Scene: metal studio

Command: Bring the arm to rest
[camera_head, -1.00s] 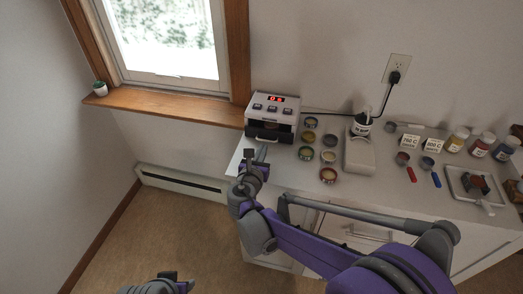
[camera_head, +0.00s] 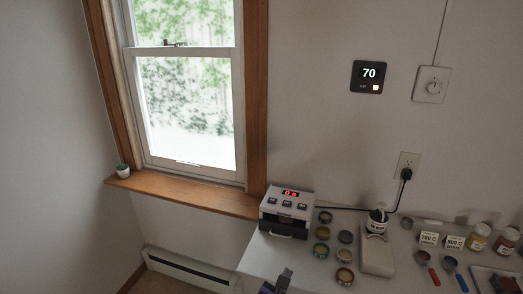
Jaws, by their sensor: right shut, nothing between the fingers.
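My right gripper (camera_head: 283,277) shows only in part at the bottom edge, in front of the white worktop's near left corner. It is shut and holds nothing; the rest of the arm is below the picture. My left gripper is out of view. A small white furnace (camera_head: 287,210) with a red display stands on the worktop just beyond the right gripper, apart from it.
Several round tins (camera_head: 345,276) stand right of the furnace. Cards, jars and red and blue tools lie farther right. A baseboard heater (camera_head: 190,268) runs along the wall below the window sill (camera_head: 190,195).

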